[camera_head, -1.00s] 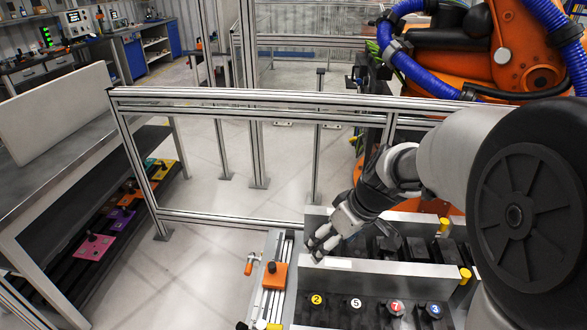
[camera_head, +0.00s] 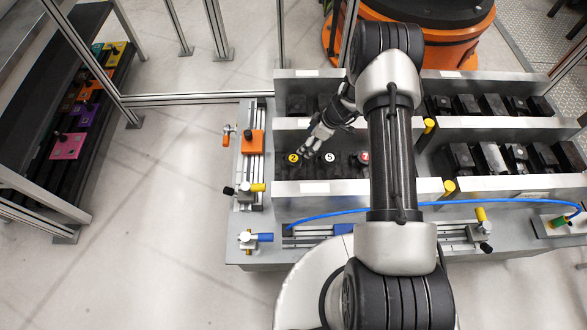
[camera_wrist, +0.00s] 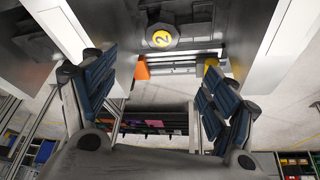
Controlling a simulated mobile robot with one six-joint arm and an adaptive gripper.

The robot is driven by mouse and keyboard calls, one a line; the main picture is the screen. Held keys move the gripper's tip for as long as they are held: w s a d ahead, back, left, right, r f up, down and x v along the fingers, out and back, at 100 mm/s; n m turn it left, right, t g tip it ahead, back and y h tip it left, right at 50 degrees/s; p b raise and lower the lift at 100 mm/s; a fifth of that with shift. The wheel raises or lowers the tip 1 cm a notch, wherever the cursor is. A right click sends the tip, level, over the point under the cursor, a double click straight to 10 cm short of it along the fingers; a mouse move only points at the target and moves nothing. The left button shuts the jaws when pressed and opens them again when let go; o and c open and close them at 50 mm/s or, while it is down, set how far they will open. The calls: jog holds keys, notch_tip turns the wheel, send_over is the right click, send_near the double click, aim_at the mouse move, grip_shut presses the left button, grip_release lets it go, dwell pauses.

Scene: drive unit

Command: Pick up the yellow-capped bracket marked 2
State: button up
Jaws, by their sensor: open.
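The bracket marked 2 (camera_head: 292,158) has a yellow cap and sits at the left end of a row in the front metal rack (camera_head: 300,188). In the wrist view its yellow cap (camera_wrist: 161,38) shows ahead of and between the fingers, on a dark grey body. My gripper (camera_head: 309,156) is just to the right of the cap in the head view. Its fingers stand wide apart in the wrist view (camera_wrist: 160,95), with nothing between them. Whether a finger touches the bracket cannot be told.
A bracket marked 5 (camera_head: 330,159) and one marked 7 (camera_head: 364,157) stand to the right in the same row. Metal walls run in front of and behind the row. An orange block (camera_head: 253,143) sits on a rail to the left. A blue hose (camera_head: 330,215) crosses the front.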

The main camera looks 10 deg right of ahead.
jog(key=b, duration=0.3)
send_near(295, 159)
jog(key=x, duration=0.5)
jog(key=shift+w+a+r, duration=0.1)
jog(key=shift+w+a, duration=0.15)
jog(key=shift+w, duration=0.1)
jog(key=f+b, duration=0.1)
jog(key=f, duration=0.2)
jog(key=f+b, duration=0.1)
jog(key=shift+a+f+b, duration=0.3)
jog(key=shift+a+f, duration=0.05)
jog(key=shift+w+a+f, duration=0.15)
jog(key=shift+f, duration=0.2)
jog(key=shift+r, duration=0.1)
jog(key=shift+c, duration=0.3)
grip_shut()
jog(key=shift+w+r, duration=0.1)
